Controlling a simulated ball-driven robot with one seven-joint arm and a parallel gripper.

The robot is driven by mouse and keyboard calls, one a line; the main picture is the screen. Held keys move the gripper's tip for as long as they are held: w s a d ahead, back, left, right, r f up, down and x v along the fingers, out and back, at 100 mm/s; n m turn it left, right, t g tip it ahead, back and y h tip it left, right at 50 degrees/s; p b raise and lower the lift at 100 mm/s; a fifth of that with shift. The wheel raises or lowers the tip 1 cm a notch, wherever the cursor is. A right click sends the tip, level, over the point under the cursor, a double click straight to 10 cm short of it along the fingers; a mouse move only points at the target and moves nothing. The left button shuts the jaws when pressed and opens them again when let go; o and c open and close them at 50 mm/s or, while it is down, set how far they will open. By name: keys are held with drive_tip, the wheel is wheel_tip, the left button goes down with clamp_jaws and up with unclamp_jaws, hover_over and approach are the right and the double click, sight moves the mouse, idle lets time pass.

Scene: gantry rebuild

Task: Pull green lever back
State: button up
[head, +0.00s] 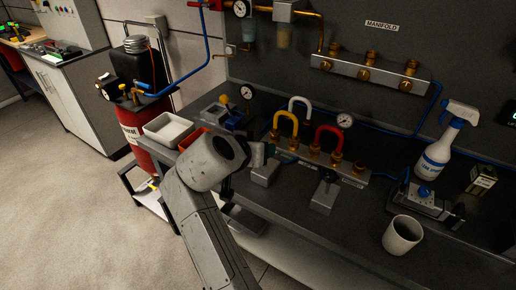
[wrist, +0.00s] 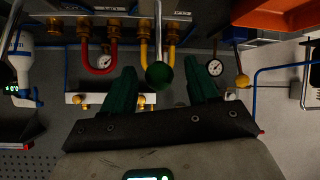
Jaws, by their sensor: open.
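The green lever shows in the wrist view as a dark green ball knob (wrist: 159,76) on a thin metal rod (wrist: 158,32). My gripper (wrist: 160,66) is open, with one green finger on each side of the knob. Gaps show between the knob and both fingers, so they look apart from it. In the head view my arm covers most of the gripper, and I cannot make out the green lever there.
Red (head: 328,136) and yellow (head: 286,122) hoses stand on the bench manifold. A yellow-knobbed lever (wrist: 242,80) is to the right in the wrist view. A spray bottle (head: 442,142) and white cup (head: 402,235) stand at the bench's right. A white tray (head: 167,129) lies left.

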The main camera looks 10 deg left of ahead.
drive_tip(key=b+v, duration=0.1)
drive_tip(key=v, duration=0.8)
drive_tip(key=shift+s, duration=0.25)
drive_tip(key=shift+a, duration=0.1)
